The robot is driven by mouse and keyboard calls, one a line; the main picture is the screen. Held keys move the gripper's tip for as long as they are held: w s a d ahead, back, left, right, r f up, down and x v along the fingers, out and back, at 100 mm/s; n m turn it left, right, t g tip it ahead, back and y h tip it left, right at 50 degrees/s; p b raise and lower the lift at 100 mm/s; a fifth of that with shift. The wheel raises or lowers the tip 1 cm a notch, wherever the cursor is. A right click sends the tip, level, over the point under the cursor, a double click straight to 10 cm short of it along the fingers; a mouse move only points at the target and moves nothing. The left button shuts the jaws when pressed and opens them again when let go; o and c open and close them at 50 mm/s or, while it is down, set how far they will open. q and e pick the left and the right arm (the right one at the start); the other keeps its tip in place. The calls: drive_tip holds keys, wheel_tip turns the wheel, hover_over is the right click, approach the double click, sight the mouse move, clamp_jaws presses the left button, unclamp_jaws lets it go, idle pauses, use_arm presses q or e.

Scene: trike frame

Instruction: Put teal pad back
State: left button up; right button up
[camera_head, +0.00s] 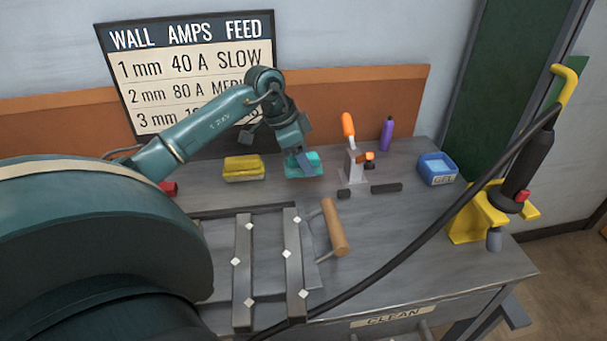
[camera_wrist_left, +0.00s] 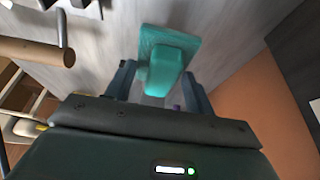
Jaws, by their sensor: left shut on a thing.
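The teal pad (camera_head: 314,160) is at the back of the grey table, right of the yellow block and left of the toggle clamp. My left gripper (camera_head: 303,162) reaches it from above and is shut on it. In the left wrist view the teal pad (camera_wrist_left: 168,66) shows a raised grip on a flat, wider base. The fingers of my left gripper (camera_wrist_left: 160,82) stand on either side of the raised grip. The base is on or just above the table; I cannot tell which. My right gripper is not in view.
A yellow block (camera_head: 243,168) lies left of the pad. An orange-handled clamp (camera_head: 351,150), a purple bottle (camera_head: 387,134) and a blue gel tub (camera_head: 438,168) stand to its right. A metal frame with a wooden handle (camera_head: 334,228) is in front. A torch (camera_head: 528,165) with a black cable is at right.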

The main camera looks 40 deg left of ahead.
sight(303, 172)
use_arm(q)
wheel_tip(303, 172, down, 4)
drive_tip(key=shift+f+b, duration=0.2)
drive_tip(key=shift+b, duration=0.1)
drive_tip(key=o, duration=1)
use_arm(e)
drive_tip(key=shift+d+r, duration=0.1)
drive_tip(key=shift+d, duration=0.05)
use_arm(q)
drive_tip(key=shift+r, duration=0.1)
drive_tip(key=p+v, duration=0.1)
drive_tip(key=v, duration=0.9)
drive_tip(key=shift+a+r, duration=0.15)
drive_tip(key=shift+r, duration=0.25)
drive_tip(key=shift+s+a+r, duration=0.1)
drive_tip(key=shift+s+r, duration=0.15)
drive_tip(key=shift+r, duration=0.25)
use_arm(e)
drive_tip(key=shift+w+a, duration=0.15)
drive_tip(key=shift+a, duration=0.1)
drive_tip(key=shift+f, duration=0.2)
